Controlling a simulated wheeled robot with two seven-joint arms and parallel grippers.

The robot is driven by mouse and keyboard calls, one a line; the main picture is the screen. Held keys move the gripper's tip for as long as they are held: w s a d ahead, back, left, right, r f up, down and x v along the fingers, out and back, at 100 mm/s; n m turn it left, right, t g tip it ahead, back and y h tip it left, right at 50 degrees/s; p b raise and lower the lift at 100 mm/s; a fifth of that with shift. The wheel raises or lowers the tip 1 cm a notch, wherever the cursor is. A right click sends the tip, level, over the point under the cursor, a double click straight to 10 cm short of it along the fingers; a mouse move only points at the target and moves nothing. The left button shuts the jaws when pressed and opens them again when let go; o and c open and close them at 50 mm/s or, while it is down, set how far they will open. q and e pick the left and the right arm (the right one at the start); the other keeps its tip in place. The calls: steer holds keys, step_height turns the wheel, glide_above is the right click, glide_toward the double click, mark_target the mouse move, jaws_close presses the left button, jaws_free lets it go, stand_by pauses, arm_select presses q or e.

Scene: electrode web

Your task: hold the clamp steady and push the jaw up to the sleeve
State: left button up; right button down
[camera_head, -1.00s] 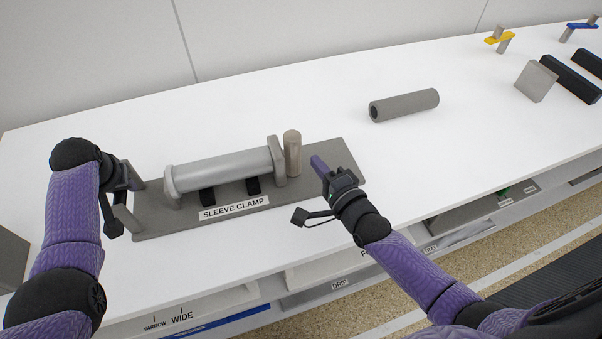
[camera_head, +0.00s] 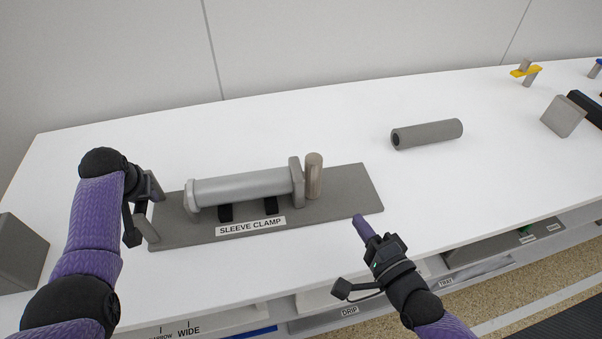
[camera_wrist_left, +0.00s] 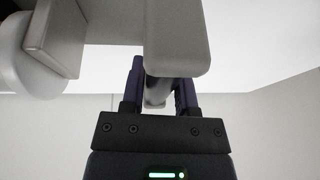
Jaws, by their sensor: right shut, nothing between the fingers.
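The sleeve clamp has a flat grey base (camera_head: 345,190) with a "SLEEVE CLAMP" label on its front. A light grey sleeve (camera_head: 242,187) lies across it on black supports. The jaw plate (camera_head: 297,180) stands at the sleeve's right end and appears to touch it; an upright tan post (camera_head: 314,177) is just right of it. My left gripper (camera_head: 150,193) is at the base's left end. In the left wrist view, its fingers (camera_wrist_left: 158,85) close around a grey bar of the clamp. My right gripper (camera_head: 362,225) is shut and empty, in front of the base's right end, apart from the jaw.
A loose dark grey tube (camera_head: 428,134) lies behind and right of the clamp. A grey block (camera_head: 563,117) and a yellow part (camera_head: 525,70) stand far right. Another grey block (camera_head: 18,255) is at the left edge. White table is clear between.

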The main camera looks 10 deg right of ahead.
arm_select(q)
steer(key=o, duration=0.4)
steer(key=shift+f, duration=0.1)
